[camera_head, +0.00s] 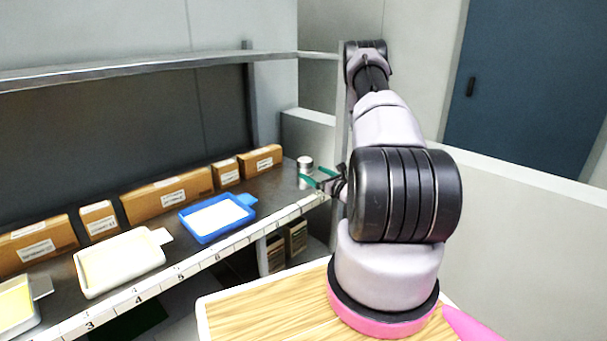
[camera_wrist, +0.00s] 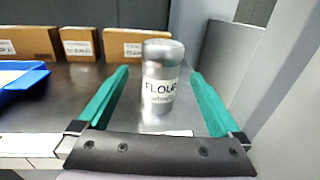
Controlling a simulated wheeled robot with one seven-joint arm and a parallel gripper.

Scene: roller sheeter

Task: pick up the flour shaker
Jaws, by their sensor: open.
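The flour shaker (camera_wrist: 160,75) is a silver metal cylinder with a domed top and a white label reading FLOUR. It stands upright on the dark shelf top. In the head view the shaker (camera_head: 305,163) is at the far right end of the shelf. My gripper (camera_wrist: 158,92) has two green fingers, open, one on each side of the shaker, with gaps visible between the fingers and it. In the head view my gripper (camera_head: 316,178) is at the shaker, and its fingers hide part of the shaker's lower body.
A blue tray (camera_head: 246,200) and a cream tray (camera_head: 157,237) lie left along the shelf. Cardboard boxes (camera_head: 168,196) line the back. A grey wall (camera_wrist: 235,70) stands close to the right of my gripper. A shelf post (camera_head: 341,110) rises near my arm.

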